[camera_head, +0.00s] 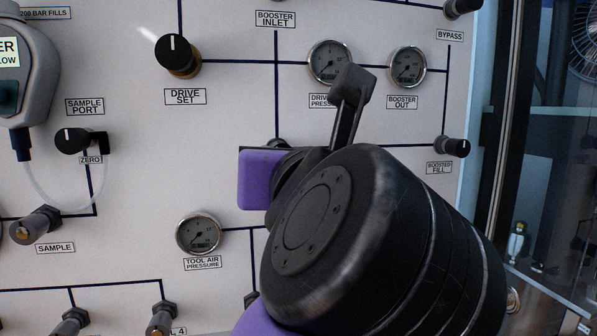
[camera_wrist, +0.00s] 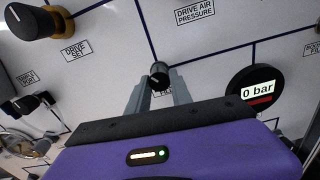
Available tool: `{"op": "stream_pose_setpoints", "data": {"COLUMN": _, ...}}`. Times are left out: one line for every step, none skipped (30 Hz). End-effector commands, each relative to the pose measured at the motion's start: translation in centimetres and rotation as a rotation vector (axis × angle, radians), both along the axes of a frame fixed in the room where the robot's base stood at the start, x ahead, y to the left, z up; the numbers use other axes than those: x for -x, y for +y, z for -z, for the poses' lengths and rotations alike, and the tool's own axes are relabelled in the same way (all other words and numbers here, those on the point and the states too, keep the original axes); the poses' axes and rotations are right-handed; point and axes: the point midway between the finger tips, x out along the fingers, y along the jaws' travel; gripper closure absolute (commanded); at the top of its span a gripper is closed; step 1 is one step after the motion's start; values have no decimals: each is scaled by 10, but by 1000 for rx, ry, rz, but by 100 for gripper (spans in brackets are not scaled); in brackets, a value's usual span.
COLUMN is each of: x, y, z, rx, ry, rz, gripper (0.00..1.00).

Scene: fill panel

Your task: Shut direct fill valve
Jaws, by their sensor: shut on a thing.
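In the wrist view, a small black valve knob (camera_wrist: 158,72) with a white pointer mark stands on the panel. The label under it is mostly hidden by my gripper, so I cannot read its full name; it sits where the direct fill valve could be. My gripper (camera_wrist: 160,84) has its two grey fingers on either side of this knob, shut on it. In the head view, my dark wrist and purple gripper body (camera_head: 262,180) cover the fingers and most of the knob.
The drive set knob (camera_head: 177,56), sample port knob (camera_head: 82,140) and booster fill knob (camera_head: 452,147) surround the spot. Gauges sit nearby, including tool air pressure (camera_head: 198,233) and booster out (camera_head: 407,67). A 0 bar display (camera_wrist: 256,93) is right of the fingers.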

Motion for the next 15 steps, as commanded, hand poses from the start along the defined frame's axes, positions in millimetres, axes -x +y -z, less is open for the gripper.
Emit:
{"op": "stream_pose_setpoints", "data": {"x": 0, "y": 2, "z": 5, "rx": -43, "ry": 18, "rz": -3, "gripper": 100}}
{"op": "stream_pose_setpoints", "data": {"x": 0, "y": 2, "z": 4, "rx": -70, "ry": 26, "rz": -3, "gripper": 100}}
{"op": "stream_pose_setpoints", "data": {"x": 0, "y": 2, "z": 4, "rx": -105, "ry": 37, "rz": -4, "gripper": 100}}
{"op": "stream_pose_setpoints", "data": {"x": 1, "y": 2, "z": 4, "rx": -131, "ry": 44, "rz": -3, "gripper": 100}}
{"op": "stream_pose_setpoints", "data": {"x": 1, "y": 2, "z": 4, "rx": -158, "ry": 52, "rz": -5, "gripper": 100}}
{"op": "stream_pose_setpoints", "data": {"x": 1, "y": 3, "z": 4, "rx": -189, "ry": 62, "rz": -5, "gripper": 100}}
{"op": "stream_pose_setpoints", "data": {"x": 1, "y": 2, "z": 3, "rx": -215, "ry": 68, "rz": -3, "gripper": 100}}
{"op": "stream_pose_setpoints", "data": {"x": 0, "y": 2, "z": 4, "rx": -236, "ry": 75, "rz": -4, "gripper": 100}}
{"op": "stream_pose_setpoints", "data": {"x": 1, "y": 3, "z": 3, "rx": -266, "ry": 84, "rz": -4, "gripper": 100}}
{"op": "stream_pose_setpoints", "data": {"x": 1, "y": 2, "z": 3, "rx": -287, "ry": 91, "rz": -4, "gripper": 100}}
{"op": "stream_pose_setpoints", "data": {"x": 0, "y": 2, "z": 3, "rx": -306, "ry": 96, "rz": -3, "gripper": 100}}
{"op": "stream_pose_setpoints", "data": {"x": 1, "y": 3, "z": 3, "rx": -332, "ry": 104, "rz": -3, "gripper": 100}}
{"op": "stream_pose_setpoints", "data": {"x": 1, "y": 3, "z": 3, "rx": -351, "ry": 108, "rz": -3, "gripper": 100}}
{"op": "stream_pose_setpoints", "data": {"x": 0, "y": 3, "z": 3, "rx": -368, "ry": 113, "rz": -3, "gripper": 100}}
{"op": "stream_pose_setpoints", "data": {"x": 0, "y": 2, "z": 3, "rx": -388, "ry": 119, "rz": -3, "gripper": 100}}
